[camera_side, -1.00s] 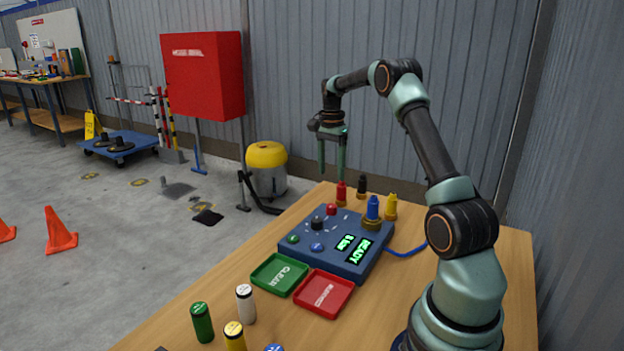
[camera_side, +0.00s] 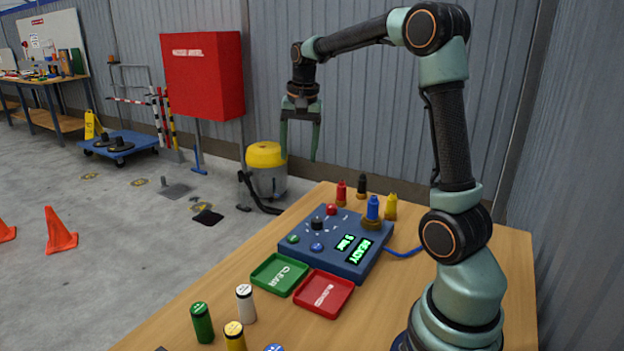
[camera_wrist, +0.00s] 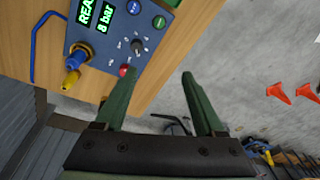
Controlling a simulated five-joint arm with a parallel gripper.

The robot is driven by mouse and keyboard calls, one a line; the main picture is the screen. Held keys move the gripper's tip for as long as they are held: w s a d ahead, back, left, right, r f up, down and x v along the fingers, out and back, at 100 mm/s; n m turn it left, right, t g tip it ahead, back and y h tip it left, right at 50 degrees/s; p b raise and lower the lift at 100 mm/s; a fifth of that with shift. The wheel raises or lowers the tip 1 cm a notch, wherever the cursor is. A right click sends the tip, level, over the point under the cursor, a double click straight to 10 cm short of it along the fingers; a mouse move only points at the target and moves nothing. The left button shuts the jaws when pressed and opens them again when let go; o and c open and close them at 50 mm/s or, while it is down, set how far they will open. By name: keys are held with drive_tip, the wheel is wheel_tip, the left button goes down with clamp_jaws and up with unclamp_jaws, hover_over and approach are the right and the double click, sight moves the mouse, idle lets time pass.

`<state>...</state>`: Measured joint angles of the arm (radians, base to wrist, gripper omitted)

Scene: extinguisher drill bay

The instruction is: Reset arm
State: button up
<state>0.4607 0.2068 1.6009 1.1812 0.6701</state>
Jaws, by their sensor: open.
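My gripper (camera_side: 300,158) is open and empty, with its green fingers pointing down. In the side view it hangs in the air above and behind the blue control box (camera_side: 290,252). In the wrist view the open fingers (camera_wrist: 160,82) point toward the box (camera_wrist: 108,45) and the table edge. The box display reads READY, with a bar figure beside it. A blue cylinder (camera_side: 372,208) stands upright at the box's right corner. The box also has a black knob (camera_side: 317,224) and red, green and blue buttons.
A green tray (camera_side: 264,284) and a red tray (camera_side: 310,304) lie in front of the box. Red (camera_side: 341,192), black (camera_side: 362,184) and yellow (camera_side: 390,207) cylinders stand behind it. Green (camera_side: 202,322), white (camera_side: 245,303) and yellow (camera_side: 234,335) cylinders stand at the front. The air around my gripper is clear.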

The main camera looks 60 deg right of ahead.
drive_tip(key=s+a+n+t, duration=0.2)
drive_tip(key=s+a+n, duration=0.4)
drive_tip(key=a, duration=0.4)
drive_tip(key=s+a+n+t, duration=0.2)
drive_tip(key=s+a+n, duration=0.3)
drive_tip(key=a, duration=0.5)
drive_tip(key=shift+s+f+n+y, duration=0.15)
drive_tip(key=shift+s+n+y, duration=0.25)
drive_tip(key=shift+n, duration=0.6)
